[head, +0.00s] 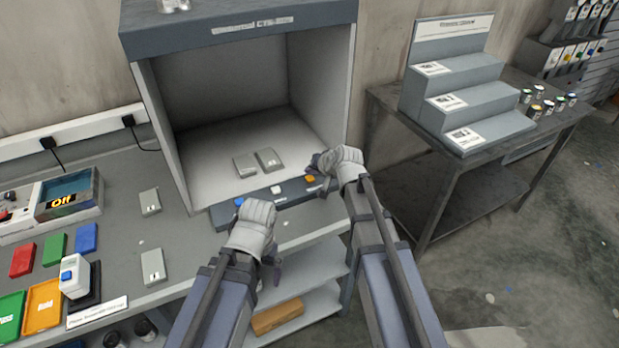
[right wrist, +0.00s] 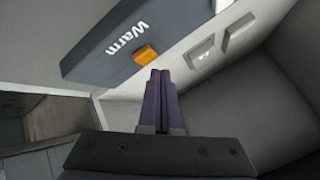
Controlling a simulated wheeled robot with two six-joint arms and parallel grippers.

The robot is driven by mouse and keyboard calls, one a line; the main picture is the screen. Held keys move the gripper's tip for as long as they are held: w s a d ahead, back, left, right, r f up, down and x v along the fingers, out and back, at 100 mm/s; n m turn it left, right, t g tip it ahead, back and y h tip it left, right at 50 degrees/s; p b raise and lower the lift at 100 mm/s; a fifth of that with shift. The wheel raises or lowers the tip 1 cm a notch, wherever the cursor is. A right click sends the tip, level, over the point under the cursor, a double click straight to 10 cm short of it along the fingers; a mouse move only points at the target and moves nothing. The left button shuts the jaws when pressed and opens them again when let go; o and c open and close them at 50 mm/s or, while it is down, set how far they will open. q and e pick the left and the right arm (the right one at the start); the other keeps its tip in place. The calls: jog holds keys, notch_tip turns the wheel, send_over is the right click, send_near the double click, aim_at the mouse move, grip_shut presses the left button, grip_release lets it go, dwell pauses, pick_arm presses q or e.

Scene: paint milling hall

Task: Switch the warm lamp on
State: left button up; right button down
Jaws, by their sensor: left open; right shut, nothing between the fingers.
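The light booth (head: 250,150) has a dark switch bar (head: 290,193) along its front edge. The bar carries a blue button (head: 239,202), a white button (head: 276,189) and an orange button (head: 310,178). In the right wrist view the orange button (right wrist: 147,54) sits beside the word "Warm". My right gripper (head: 318,165) is shut and empty. In the right wrist view its fingertips (right wrist: 160,72) are close to the orange button; I cannot tell whether they touch it. My left gripper (head: 273,268) is open and empty, in front of the bar's left part.
Two grey panels (head: 268,158) lie on the booth floor. On the left bench are more grey panels (head: 150,202), coloured cards (head: 44,305), a handheld device (head: 74,276) and a box showing "Off" (head: 62,201). A stepped stand (head: 455,90) stands on the right table.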

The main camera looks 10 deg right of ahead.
aim_at(311, 180)
jog(key=shift+f, duration=0.1)
dwell(0.3)
jog(key=shift+f+b, duration=0.35)
jog(key=shift+b, duration=0.1)
jog(key=shift+f+b, duration=0.45)
jog(key=shift+b, duration=0.05)
dwell(0.5)
jog(key=shift+r, duration=0.1)
jog(key=shift+r+p, duration=0.85)
jog(key=shift+p, duration=0.15)
notch_tip(311, 180, up, 6)
jog(key=p, duration=0.6)
